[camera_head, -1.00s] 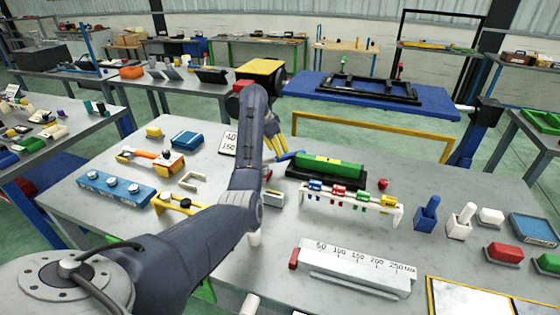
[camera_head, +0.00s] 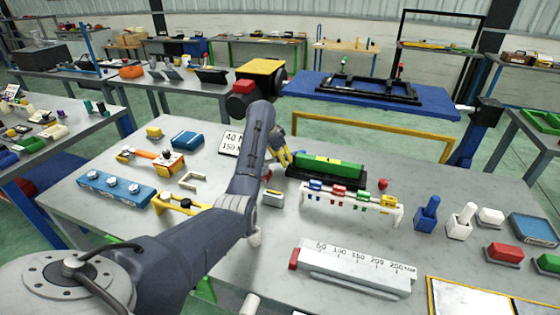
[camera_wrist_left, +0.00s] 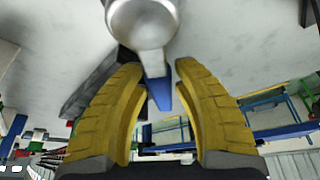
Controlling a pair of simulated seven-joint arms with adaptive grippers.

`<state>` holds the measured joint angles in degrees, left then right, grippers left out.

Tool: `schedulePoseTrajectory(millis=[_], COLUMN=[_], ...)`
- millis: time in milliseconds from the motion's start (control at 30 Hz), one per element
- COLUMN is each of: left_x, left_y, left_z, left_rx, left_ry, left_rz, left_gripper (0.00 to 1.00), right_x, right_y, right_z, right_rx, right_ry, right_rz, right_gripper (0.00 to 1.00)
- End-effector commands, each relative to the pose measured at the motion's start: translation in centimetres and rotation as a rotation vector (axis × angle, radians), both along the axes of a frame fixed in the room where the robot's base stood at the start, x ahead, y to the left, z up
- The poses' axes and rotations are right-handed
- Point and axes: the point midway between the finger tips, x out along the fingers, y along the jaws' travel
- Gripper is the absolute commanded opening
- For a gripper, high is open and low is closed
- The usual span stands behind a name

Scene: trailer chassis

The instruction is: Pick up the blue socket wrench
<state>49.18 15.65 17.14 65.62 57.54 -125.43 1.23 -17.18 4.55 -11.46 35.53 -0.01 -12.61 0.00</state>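The blue socket wrench shows in the left wrist view as a blue handle (camera_wrist_left: 159,92) with a large silver round end (camera_wrist_left: 143,20) at the top edge. The handle lies in the gap between the two yellow fingers of my left gripper (camera_wrist_left: 158,66). The fingers stand apart, with a thin gap beside the handle; firm contact is not visible. In the head view my left gripper (camera_head: 280,156) is low over the table, left of the green block (camera_head: 331,166). My arm and fingers hide the wrench there. My right gripper is not in view.
A white rack (camera_head: 350,200) with coloured clips stands right of the gripper. A white labelled card (camera_head: 231,143) lies to its left. A grey ruler block (camera_head: 355,268) lies nearer. Blue and white holders (camera_head: 427,214) stand at right. Bare table (camera_head: 330,228) lies between rack and ruler.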

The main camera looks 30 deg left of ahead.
Motion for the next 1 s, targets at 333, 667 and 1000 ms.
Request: schedulePoseTrajectory(millis=[333, 667, 1000], left_x=[0.0, 0.0, 0.1], left_y=[0.0, 0.0, 0.0], left_z=[0.0, 0.1, 1.7], left_rx=[0.000, 0.000, -0.001], left_ry=[0.000, -0.002, -0.005], left_rz=[0.000, 0.000, 0.000], left_gripper=[0.15, 0.00, 0.00], right_x=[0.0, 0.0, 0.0], right_y=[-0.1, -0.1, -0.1], right_z=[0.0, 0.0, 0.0], right_rx=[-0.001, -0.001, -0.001], right_ry=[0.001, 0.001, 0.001], right_rz=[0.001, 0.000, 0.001], right_gripper=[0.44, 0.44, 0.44])
